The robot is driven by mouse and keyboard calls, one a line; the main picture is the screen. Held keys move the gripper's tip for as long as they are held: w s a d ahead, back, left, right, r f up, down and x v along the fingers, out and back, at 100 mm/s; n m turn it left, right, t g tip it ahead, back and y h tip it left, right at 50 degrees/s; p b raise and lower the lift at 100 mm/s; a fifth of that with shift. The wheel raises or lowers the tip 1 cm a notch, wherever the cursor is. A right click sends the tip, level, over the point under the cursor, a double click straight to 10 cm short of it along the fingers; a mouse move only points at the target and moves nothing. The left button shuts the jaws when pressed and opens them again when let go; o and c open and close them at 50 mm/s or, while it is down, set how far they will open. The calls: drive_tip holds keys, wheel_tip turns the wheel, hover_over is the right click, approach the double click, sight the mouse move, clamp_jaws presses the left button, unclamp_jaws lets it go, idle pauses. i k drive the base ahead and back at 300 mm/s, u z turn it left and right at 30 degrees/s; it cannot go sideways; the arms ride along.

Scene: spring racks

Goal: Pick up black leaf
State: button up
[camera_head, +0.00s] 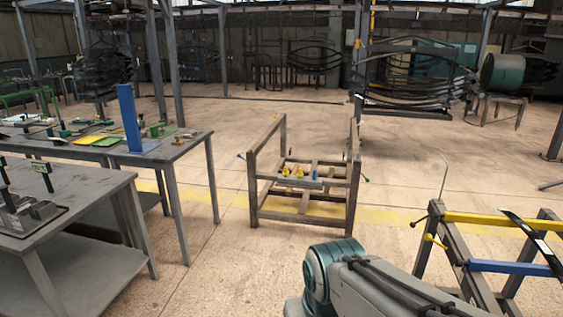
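A thin, curved black leaf (528,232) is at the right edge of the head view. It slants across the yellow bar and the blue bar of a metal rack (447,250), and its lower end runs out of the picture. Only part of my arm shows at the bottom middle, left of this rack. My gripper is out of view, so its state and its distance from the leaf cannot be seen.
A low frame (352,190) with small yellow and blue parts stands mid-floor. Workbenches (175,150) with tools and a blue post fill the left. Racks of curved leaves (415,85) stand at the back. Floor between the middle frame and right rack is clear.

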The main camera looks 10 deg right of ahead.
sight(557, 266)
drive_tip(key=z, duration=0.15)
drive_tip(key=i, duration=1.7)
drive_tip(key=z, duration=0.95)
drive_tip(key=i, duration=1.1)
drive_tip(key=z, duration=1.85)
drive_tip(key=i, duration=0.8)
drive_tip(key=z, duration=0.55)
